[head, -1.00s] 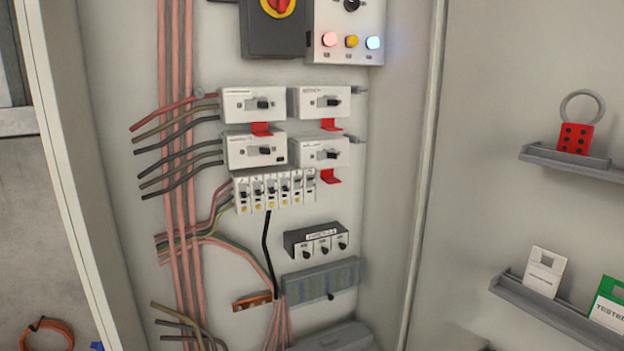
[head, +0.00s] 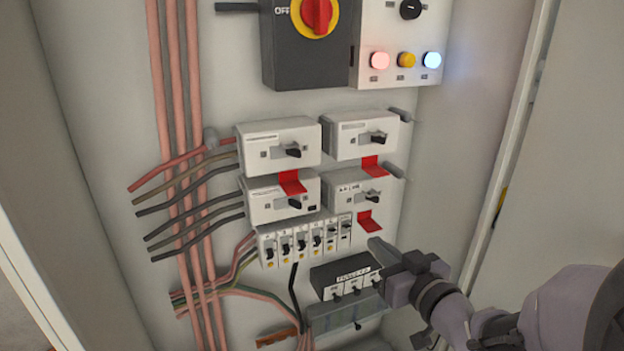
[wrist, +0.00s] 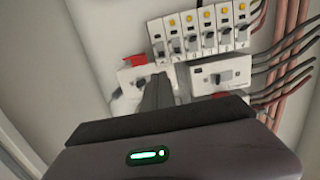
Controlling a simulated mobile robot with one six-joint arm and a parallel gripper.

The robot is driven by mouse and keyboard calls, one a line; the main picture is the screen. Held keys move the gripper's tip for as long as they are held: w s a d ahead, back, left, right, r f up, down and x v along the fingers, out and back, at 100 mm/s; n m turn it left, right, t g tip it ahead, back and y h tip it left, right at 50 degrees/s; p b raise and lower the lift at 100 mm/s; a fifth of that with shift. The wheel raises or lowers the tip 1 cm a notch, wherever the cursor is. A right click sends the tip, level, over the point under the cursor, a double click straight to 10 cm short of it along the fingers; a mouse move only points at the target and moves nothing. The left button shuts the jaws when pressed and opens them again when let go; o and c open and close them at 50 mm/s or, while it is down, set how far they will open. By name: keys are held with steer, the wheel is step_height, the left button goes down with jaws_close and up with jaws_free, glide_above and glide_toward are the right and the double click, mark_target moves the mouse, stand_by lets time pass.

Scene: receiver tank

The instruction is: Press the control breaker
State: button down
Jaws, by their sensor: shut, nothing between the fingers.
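A row of several small white breakers (head: 303,240) with black toggles and yellow buttons is mounted low on the panel. Four larger moulded breakers sit above it, one of them at the lower right (head: 352,195). I cannot read which one is the control breaker. My gripper (head: 376,246) is shut and empty, in front of the panel just right of the small row and below a red tab. In the wrist view, the picture is upside down; the closed fingers (wrist: 157,92) overlap a larger breaker, and the small breaker row (wrist: 205,32) shows above. Contact cannot be told.
A black isolator (head: 308,45) with a red and yellow knob and a panel of lit lamps (head: 405,60) are above. Red tabs (head: 370,222) stick out under the larger breakers. A black fuse block (head: 345,275) is below. Pink cables (head: 180,90) run at left; the cabinet edge is right.

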mark_target(345, 217)
steer(key=shift+y, duration=0.3)
steer(key=x, duration=0.5)
steer(key=b+x, duration=0.1)
steer(key=x, duration=0.4)
steer(key=shift+s+a+r, duration=0.15)
steer(key=shift+a, duration=0.05)
